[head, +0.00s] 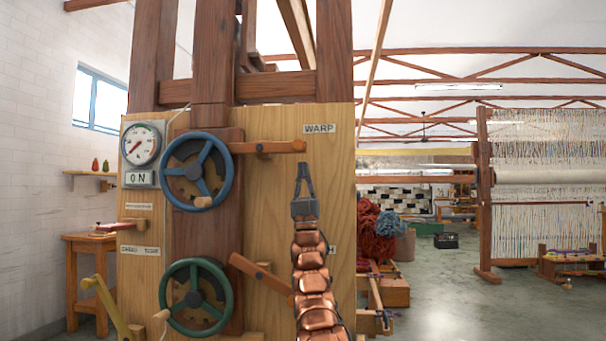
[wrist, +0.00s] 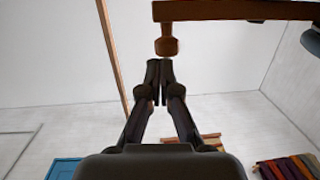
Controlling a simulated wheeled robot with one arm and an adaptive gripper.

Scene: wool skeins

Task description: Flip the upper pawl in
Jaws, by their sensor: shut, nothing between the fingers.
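The upper pawl (head: 265,147) is a brown wooden bar beside the blue handwheel (head: 197,170) on the wooden panel. It lies nearly level, with its free end to the right under the WARP label. My gripper (head: 304,168) points up just below that free end, its fingers shut and empty. In the wrist view the fingertips (wrist: 160,66) meet just below a wooden peg (wrist: 167,42) on a dark wooden bar, apparently the pawl. I cannot tell whether they touch. The lower pawl (head: 262,277) slopes down to the right beside the green handwheel (head: 194,297), its end behind my arm.
A yellow lever (head: 107,305) and wooden stool (head: 88,245) stand at left. Wool skeins (head: 377,235) lie right of the panel. Open floor (head: 440,300) spreads toward the loom.

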